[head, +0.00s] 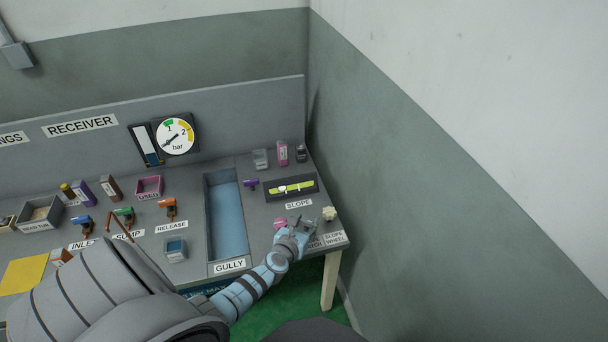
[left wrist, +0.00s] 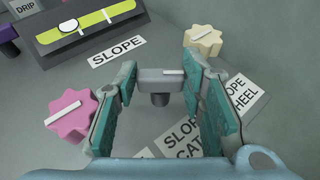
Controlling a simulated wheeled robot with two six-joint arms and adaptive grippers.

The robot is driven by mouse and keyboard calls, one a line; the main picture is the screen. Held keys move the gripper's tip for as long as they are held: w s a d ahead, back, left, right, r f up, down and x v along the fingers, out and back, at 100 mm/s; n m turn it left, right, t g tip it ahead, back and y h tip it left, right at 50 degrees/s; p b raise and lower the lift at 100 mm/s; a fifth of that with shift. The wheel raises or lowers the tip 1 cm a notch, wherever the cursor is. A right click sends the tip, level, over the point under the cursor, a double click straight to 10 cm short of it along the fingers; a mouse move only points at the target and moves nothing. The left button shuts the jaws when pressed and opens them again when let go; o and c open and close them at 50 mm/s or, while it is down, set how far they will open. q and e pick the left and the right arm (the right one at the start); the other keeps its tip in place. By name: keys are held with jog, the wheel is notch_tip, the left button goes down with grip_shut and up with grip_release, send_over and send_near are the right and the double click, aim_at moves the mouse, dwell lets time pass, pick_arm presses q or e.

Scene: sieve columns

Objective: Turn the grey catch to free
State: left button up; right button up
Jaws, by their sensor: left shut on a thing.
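The SLOPE CATCH label (left wrist: 183,138) is partly covered by the right finger. In the head view my left gripper (head: 303,229) is over the front right of the bench and largely hides the catch. My right gripper is not in view.
A pink knob (left wrist: 72,113) stands close left of the fingers and a cream knob (left wrist: 203,40) beyond them to the right. The yellow-green slope level (head: 291,188) is behind. The blue gully (head: 228,220) lies left; the wall is close on the right.

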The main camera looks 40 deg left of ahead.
pick_arm(q)
jog(key=shift+w+d+n+g+y, duration=0.15)
jog(key=shift+n+g+y, duration=0.25)
jog(key=shift+n+y, duration=0.55)
jog(key=shift+d+n+g+y, duration=0.1)
jog(key=shift+n+g+y, duration=0.4)
jog(key=shift+n+y, duration=0.5)
jog(key=shift+w+f+n+g+y+b, duration=0.15)
jog(key=shift+n+g+y+b, duration=0.5)
jog(key=shift+n+g+y, duration=0.35)
jog(key=shift+d+n+g+y+b, duration=0.1)
jog(key=shift+n+g+y+b, duration=0.6)
jog(key=shift+n, duration=0.25)
jog(key=o, duration=1.1)
jog(key=shift+o, duration=0.2)
jog(key=shift+r, duration=0.2)
